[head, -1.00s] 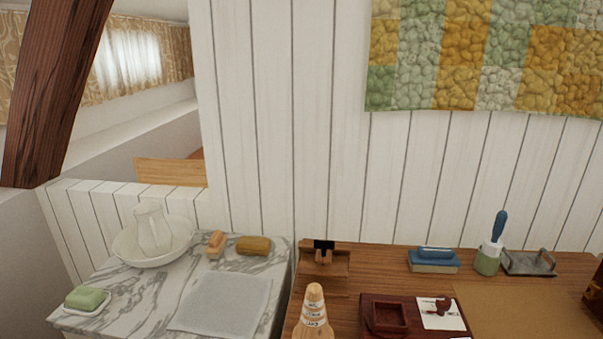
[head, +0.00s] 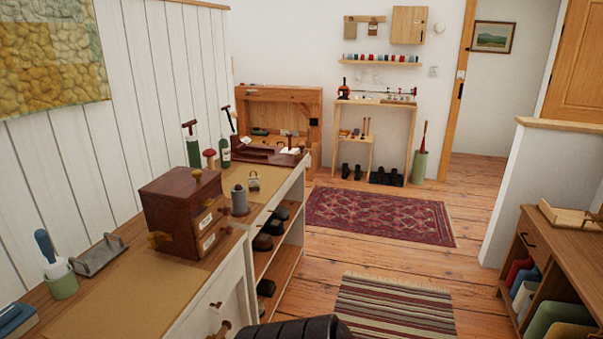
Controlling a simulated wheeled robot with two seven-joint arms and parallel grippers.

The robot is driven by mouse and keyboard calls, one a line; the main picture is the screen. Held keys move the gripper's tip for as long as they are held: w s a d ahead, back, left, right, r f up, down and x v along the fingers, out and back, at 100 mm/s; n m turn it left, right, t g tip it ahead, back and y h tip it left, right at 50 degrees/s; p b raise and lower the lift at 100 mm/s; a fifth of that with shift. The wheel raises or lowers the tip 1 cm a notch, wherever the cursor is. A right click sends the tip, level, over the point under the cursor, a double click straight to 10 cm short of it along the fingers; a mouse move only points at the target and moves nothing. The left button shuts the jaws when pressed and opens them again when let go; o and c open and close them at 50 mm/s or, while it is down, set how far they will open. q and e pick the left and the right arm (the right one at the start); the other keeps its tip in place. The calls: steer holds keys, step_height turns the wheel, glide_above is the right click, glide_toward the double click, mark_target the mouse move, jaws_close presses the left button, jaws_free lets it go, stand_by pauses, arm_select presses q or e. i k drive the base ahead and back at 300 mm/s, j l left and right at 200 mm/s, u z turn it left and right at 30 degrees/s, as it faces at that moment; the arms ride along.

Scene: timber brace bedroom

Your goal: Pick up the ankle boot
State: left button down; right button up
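I cannot pick out the ankle boot for certain. Several small dark items that look like footwear (head: 377,176) stand on the floor under the wooden rack at the far wall. More dark, rounded items (head: 263,242) sit on the open shelves under the counter at left; they are too small and shaded to tell which is a boot. Neither of my grippers is in view.
A long counter (head: 130,285) runs along the left wall, with a brown drawer box (head: 182,210) on it. A red patterned rug (head: 380,215) and a striped rug (head: 395,308) lie on open floor. A low cabinet (head: 570,262) stands at right.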

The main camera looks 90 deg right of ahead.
mark_target(393, 176)
steer(key=z, duration=3.45)
steer(key=i, duration=5.35)
steer(key=l+z, duration=0.05)
steer(key=l, duration=0.25)
